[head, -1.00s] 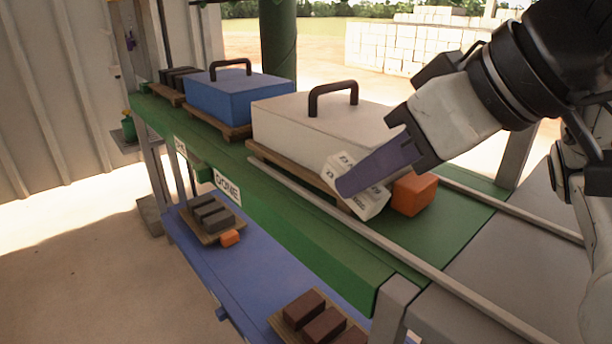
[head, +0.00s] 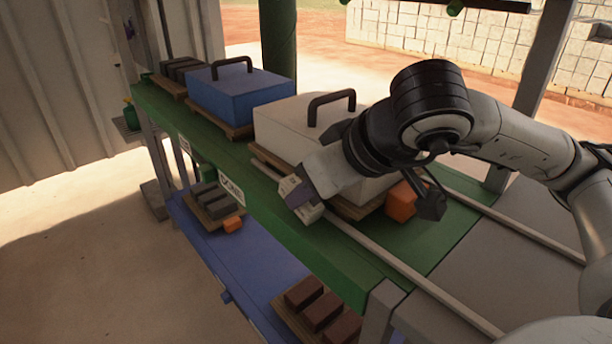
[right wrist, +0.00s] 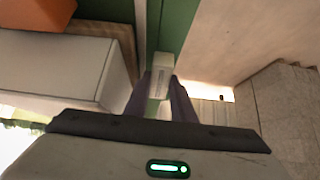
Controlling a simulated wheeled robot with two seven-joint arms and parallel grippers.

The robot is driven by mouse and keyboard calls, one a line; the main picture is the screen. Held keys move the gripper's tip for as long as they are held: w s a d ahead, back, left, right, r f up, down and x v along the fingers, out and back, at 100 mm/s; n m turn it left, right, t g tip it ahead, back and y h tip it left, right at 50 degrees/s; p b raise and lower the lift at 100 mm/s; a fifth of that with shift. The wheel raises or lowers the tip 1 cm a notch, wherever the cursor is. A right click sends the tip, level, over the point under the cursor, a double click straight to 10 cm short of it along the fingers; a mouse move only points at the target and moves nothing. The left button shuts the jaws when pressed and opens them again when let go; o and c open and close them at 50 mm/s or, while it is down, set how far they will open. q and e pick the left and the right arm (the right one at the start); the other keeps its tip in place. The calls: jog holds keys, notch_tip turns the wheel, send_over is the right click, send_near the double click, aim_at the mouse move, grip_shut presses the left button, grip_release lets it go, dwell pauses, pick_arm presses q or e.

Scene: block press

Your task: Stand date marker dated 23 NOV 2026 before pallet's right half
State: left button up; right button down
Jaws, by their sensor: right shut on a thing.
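My right gripper (head: 308,192) is shut on a white date marker (head: 296,190) with dark print too small to read. The marker is tilted and sits at the front side of the wooden pallet (head: 268,158) that bears a white covered box (head: 290,128), nearer the pallet's middle than its right end. I cannot tell whether it touches the green bench (head: 350,262). In the right wrist view the marker (right wrist: 160,76) shows between the two purple fingers (right wrist: 160,92), with the white box at left. My left gripper is not in view.
An orange block (head: 401,202) stands at the pallet's right end. A pale rail (head: 370,250) runs along the bench front. A blue box (head: 240,100) on another pallet stands at left. A blue lower shelf (head: 215,258) holds pallets with dark blocks.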

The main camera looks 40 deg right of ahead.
jog(key=p, duration=0.4)
jog(key=shift+s+r+g, duration=0.15)
jog(key=shift+r+g, duration=0.15)
jog(key=shift+r, duration=0.05)
jog(key=shift+w+p, duration=0.2)
jog(key=shift+p, duration=0.25)
jog(key=g+p, duration=0.1)
jog(key=g, duration=0.2)
jog(key=shift+w+a+p, duration=0.15)
jog(key=shift+w+p, duration=0.25)
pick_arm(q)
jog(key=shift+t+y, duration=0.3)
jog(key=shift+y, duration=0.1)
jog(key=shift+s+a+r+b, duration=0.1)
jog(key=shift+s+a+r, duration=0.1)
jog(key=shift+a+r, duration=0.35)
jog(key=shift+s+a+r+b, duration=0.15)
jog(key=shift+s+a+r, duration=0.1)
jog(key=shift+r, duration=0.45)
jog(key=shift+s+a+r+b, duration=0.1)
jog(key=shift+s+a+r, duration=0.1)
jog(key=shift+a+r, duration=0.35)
pick_arm(e)
jog(key=shift+s+f, duration=0.1)
jog(key=shift+f, duration=1)
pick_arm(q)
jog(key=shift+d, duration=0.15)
